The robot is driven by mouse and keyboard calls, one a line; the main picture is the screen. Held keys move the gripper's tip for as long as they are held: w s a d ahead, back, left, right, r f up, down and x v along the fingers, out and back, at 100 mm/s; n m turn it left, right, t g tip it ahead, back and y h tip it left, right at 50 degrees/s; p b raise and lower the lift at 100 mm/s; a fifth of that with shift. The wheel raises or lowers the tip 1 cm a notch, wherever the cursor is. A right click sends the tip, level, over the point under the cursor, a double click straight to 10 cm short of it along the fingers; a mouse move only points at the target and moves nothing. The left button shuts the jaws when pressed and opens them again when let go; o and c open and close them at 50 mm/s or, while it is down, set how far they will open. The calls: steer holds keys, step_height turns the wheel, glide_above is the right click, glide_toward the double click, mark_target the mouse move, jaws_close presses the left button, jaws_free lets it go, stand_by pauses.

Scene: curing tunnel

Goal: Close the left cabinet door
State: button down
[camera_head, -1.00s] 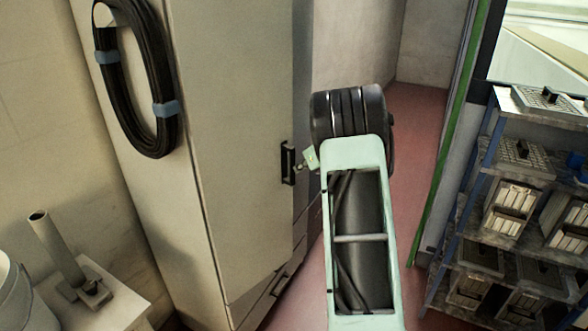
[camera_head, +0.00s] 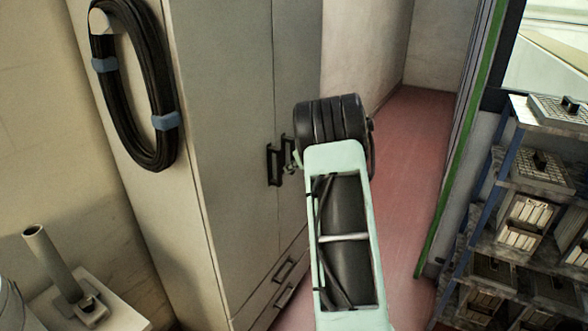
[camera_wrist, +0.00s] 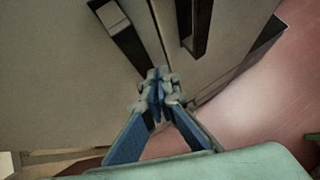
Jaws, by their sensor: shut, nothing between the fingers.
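The left cabinet door (camera_head: 228,130) is a tall grey-beige panel in the head view, lying flush or nearly flush with the right door (camera_head: 299,75). A thin dark seam runs between them. The left door's dark handle (camera_head: 273,165) stands beside the right door's handle (camera_head: 289,150). In the wrist view, the left handle (camera_wrist: 121,37) and right handle (camera_wrist: 196,28) lie beyond my gripper (camera_wrist: 158,84). My gripper is shut and empty, its blue fingers together at the door front near the seam. Whether the tips touch the door is unclear. My arm mostly hides the gripper in the head view.
Two drawers with dark handles (camera_head: 284,270) sit below the doors. A coiled black hose (camera_head: 135,90) hangs on the cabinet's side. A loaded shelf rack (camera_head: 500,215) stands at right. Red floor (camera_head: 405,150) is clear between cabinet and rack.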

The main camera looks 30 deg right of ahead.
steer(key=shift+w+a+r, duration=0.1)
steer(key=shift+w+a, duration=0.2)
steer(key=shift+w, duration=0.35)
